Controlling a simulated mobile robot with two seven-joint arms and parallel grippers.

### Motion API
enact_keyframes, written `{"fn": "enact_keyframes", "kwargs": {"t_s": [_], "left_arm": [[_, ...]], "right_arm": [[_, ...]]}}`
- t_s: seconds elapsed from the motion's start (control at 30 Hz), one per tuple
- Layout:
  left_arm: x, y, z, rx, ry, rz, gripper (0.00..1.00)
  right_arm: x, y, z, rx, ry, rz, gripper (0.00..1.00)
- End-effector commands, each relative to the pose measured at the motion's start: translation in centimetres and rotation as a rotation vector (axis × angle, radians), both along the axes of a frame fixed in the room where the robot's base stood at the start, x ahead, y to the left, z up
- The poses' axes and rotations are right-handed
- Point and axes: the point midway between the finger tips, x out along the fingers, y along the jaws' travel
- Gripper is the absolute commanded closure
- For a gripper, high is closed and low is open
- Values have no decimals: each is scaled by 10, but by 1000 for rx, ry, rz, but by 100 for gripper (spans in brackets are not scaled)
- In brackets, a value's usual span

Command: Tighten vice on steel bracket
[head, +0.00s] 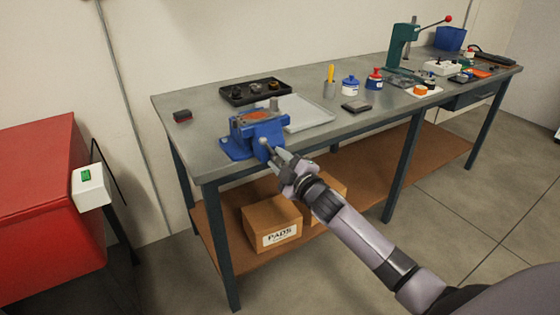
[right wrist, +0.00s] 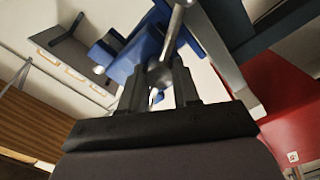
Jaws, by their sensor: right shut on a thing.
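The blue vice (head: 238,148) is at the front left edge of the workbench, and it also shows in the right wrist view (right wrist: 150,42). An orange-brown piece shows at its jaws (head: 254,116); I cannot tell whether it is the steel bracket or how it is seated. The vice's metal handle (head: 264,144) is at its front, with a ball end, and its bar shows in the right wrist view (right wrist: 177,25). My right gripper (head: 278,159) is shut on the vice handle, and its fingers also show in the right wrist view (right wrist: 162,86). My left gripper is out of view.
The workbench (head: 200,92) carries a black parts tray (head: 232,98), a light grey tray (head: 312,114), bottles and a green press (head: 398,47). Boxes (head: 262,232) stand on the lower shelf. A red cabinet (head: 40,220) with a switch box stands at left.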

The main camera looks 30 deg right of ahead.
Motion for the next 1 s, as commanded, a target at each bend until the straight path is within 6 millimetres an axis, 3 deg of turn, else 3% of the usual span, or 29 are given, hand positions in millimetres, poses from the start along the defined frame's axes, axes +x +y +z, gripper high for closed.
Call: {"fn": "enact_keyframes", "kwargs": {"t_s": [0.17,0.2,0.27,0.3,0.67,1.0], "left_arm": [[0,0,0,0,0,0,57],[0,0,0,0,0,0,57],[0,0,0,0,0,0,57],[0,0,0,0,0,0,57],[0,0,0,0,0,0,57],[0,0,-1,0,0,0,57]], "right_arm": [[-2,0,-5,-1,11,0,100],[-2,0,-6,-1,11,0,66],[-2,0,-6,0,11,0,46],[-2,0,-5,0,9,0,43],[-4,-1,-3,2,5,0,43],[-44,-4,-4,1,7,0,43]]}}
